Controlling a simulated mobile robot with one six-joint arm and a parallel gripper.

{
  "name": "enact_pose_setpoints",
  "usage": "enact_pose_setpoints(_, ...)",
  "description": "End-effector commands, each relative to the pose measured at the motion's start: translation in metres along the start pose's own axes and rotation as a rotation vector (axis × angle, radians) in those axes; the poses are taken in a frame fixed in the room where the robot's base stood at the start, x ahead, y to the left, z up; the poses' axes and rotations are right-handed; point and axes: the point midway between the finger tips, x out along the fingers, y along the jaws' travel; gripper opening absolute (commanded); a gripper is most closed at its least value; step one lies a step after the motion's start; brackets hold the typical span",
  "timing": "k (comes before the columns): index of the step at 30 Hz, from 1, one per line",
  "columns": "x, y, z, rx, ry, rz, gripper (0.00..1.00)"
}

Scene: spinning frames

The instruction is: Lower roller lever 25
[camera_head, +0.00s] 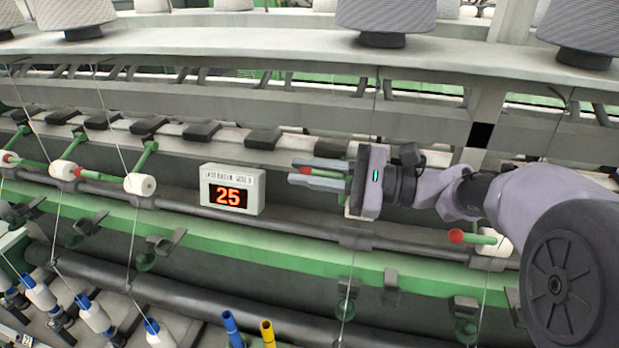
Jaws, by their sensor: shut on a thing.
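The display box reading "25" (234,190) stands on the dark bar left of centre. My gripper (301,172) reaches in from the right, just right of and slightly above the box. Its two grey fingers are shut around a roller lever (306,170), whose red tip shows between them. The rest of this lever and most of its roller are hidden behind my fingers and gripper body.
Other green levers with red tips and white rollers sit along the bar, at left (141,186) and right (494,243). Yarn cones (384,20) stand on the shelf above. Thin threads run down past the bar. Blue and yellow tubes (268,334) stand below.

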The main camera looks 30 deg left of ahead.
Motion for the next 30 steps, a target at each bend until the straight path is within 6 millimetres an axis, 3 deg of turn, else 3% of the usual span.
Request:
enact_pose_setpoints(6, 0.0000, 0.0090, -0.0059, -0.056, 0.001, 0.001, 0.00)
enact_pose_setpoints(20, 0.0000, 0.0092, -0.0045, -0.068, 0.001, 0.001, 0.00)
enact_pose_setpoints(21, 0.0000, 0.0092, -0.0045, -0.068, 0.001, 0.001, 0.21)
enact_pose_setpoints(23, 0.0000, 0.0092, -0.0046, -0.067, 0.000, 0.001, 0.33)
enact_pose_setpoints(30, -0.0001, 0.0092, -0.0047, -0.066, 0.000, 0.000, 0.35)
